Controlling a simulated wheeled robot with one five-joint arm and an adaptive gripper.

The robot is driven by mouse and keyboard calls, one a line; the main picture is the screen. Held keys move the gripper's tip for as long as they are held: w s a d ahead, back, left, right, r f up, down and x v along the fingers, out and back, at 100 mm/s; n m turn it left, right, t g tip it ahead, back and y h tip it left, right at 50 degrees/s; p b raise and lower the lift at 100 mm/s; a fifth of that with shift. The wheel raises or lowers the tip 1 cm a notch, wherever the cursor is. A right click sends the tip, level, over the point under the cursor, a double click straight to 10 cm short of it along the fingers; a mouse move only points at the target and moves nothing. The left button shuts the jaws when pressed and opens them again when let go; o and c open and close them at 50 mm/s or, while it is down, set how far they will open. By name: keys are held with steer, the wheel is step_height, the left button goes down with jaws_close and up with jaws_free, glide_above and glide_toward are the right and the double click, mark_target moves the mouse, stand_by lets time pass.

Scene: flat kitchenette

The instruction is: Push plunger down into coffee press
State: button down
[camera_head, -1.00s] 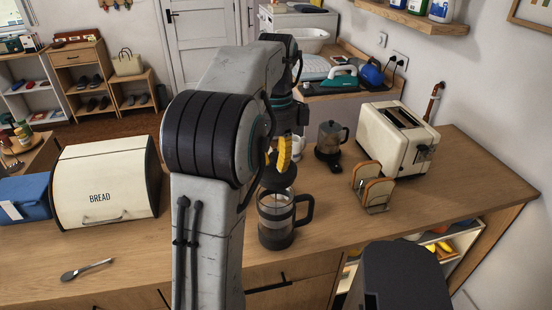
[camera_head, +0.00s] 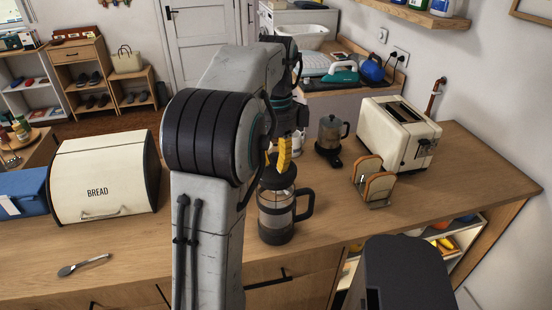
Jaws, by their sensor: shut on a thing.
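The coffee press (camera_head: 275,218) stands upright on the wooden counter, just right of my arm. It has a clear glass body, dark bands and a black handle on its right. The plunger's dark lid (camera_head: 278,178) sits at the top of the press, looking level with or touching the rim. My gripper (camera_head: 284,156), with yellow fingers, is directly above the lid and shut on the top of the plunger. The knob between the fingers is mostly hidden. The plunger's filter inside the glass is hard to make out.
Behind the press are a second glass pot (camera_head: 330,132), a bread rack (camera_head: 375,186) with toast and a cream toaster (camera_head: 398,135). A bread box (camera_head: 105,180) and a spoon (camera_head: 83,265) lie left of my arm.

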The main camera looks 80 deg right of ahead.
steer(key=shift+f+b, duration=1.45)
steer(key=shift+f, duration=0.7)
stand_by(0.4)
steer(key=c, duration=1)
jaws_free()
steer(key=shift+o, duration=0.2)
steer(key=shift+r, duration=0.1)
steer(key=shift+r, duration=5.85)
